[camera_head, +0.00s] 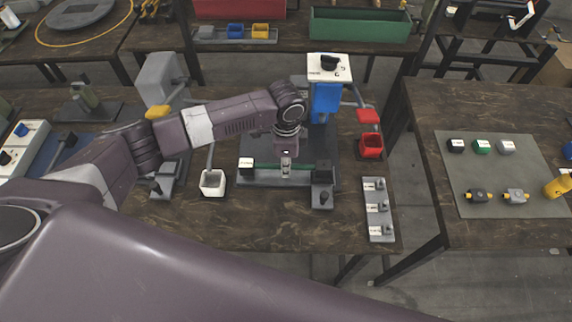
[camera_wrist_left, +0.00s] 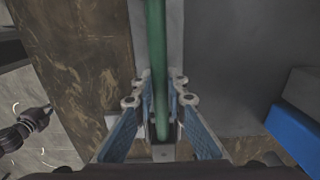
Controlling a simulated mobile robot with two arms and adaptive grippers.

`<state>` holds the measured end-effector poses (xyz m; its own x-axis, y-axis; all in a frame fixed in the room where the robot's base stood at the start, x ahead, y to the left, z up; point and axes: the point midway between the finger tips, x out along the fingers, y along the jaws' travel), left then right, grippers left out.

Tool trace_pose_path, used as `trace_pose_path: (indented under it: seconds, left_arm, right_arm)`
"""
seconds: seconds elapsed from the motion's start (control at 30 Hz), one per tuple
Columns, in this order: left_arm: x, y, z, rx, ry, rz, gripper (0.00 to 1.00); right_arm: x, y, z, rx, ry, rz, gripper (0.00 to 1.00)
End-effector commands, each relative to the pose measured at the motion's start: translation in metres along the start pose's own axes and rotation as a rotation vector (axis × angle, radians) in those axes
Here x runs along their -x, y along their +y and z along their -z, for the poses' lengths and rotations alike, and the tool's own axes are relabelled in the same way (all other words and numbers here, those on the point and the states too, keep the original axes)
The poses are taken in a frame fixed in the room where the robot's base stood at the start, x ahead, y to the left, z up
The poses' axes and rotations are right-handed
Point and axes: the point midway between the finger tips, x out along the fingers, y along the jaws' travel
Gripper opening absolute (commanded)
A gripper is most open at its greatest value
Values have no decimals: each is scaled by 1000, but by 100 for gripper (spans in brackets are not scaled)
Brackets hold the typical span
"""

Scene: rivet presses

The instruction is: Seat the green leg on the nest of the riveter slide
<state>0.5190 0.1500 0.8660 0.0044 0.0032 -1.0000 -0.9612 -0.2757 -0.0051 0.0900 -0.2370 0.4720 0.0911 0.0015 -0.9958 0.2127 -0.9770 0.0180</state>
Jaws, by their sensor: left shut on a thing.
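The green leg (camera_wrist_left: 156,50) is a long green bar in the left wrist view, running up between my gripper's fingers. In the head view it shows as a thin green strip (camera_head: 267,164) lying left to right over the riveter slide (camera_head: 262,181). My right gripper is not in view.
The blue riveter (camera_head: 325,102) stands behind the slide. A white bin (camera_head: 213,183) is left of it, a red bin (camera_head: 371,146) right. A grey labelled strip (camera_head: 378,209) lies at front right. Another table with a grey mat (camera_head: 483,173) is farther right.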

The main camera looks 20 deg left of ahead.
Motion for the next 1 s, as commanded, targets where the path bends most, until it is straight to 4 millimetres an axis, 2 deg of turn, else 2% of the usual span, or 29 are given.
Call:
trace_pose_path:
  seconds: [0.77,0.8,0.93,1.0]
  left_arm:
    - [-10,0,0,0,0,0,0]
    - [-10,0,0,0,0,0,17]
    - [-10,0,0,0,0,0,31]
    - [-10,0,0,0,0,0,33]
  right_arm:
    - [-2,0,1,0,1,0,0]
    - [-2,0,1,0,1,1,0]
    - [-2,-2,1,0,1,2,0]
    - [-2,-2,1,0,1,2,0]
